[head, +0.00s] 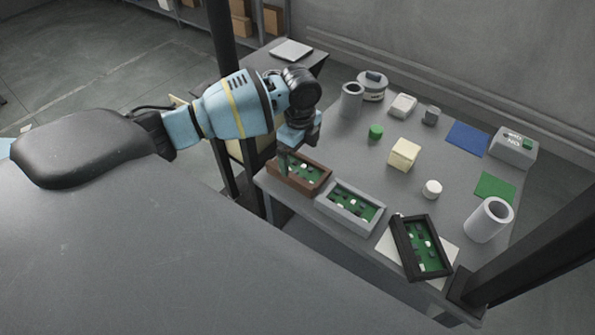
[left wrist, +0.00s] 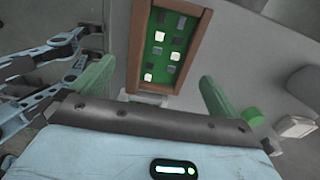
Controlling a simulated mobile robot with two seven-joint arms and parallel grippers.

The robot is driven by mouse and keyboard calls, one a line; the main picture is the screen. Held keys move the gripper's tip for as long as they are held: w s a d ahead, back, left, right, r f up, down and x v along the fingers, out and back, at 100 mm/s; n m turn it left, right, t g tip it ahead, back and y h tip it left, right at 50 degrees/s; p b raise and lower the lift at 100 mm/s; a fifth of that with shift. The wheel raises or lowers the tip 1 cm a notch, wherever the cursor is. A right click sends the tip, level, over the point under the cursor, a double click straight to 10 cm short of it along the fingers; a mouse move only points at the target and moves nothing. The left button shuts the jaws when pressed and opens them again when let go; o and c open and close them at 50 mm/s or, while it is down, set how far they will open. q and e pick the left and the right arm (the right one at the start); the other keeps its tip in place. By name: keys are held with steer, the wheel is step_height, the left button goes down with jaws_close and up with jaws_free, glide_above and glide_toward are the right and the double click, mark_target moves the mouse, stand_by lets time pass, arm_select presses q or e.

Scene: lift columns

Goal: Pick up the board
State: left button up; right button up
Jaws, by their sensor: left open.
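Three green circuit boards lie in framed trays along the near edge of the table. One board (head: 308,174) is in a brown tray (head: 281,178), one (head: 367,210) in a grey tray (head: 331,207), and one (head: 428,247) in a black tray (head: 408,252) set askew on a white sheet (head: 389,244). My left gripper (head: 292,160) is open at the brown tray and hides part of it. In the left wrist view, its green fingers (left wrist: 155,86) are apart, with the brown tray's board (left wrist: 163,45) ahead between them. My right gripper is not in view.
Behind the trays stand a cream block (head: 404,154), a green cylinder (head: 376,131), a white cylinder (head: 432,189) and a large grey tube (head: 488,219). Blue (head: 467,138) and green (head: 495,188) sheets lie at the right. A dark post (head: 545,245) rises at the right corner.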

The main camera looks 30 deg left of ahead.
mark_target(299, 171)
arm_select(q)
steer(key=shift+w+a+f, duration=0.1)
steer(key=shift+f, duration=1.3)
steer(key=shift+w+a+f, duration=0.1)
steer(key=shift+f, duration=1.3)
steer(key=c, duration=0.8)
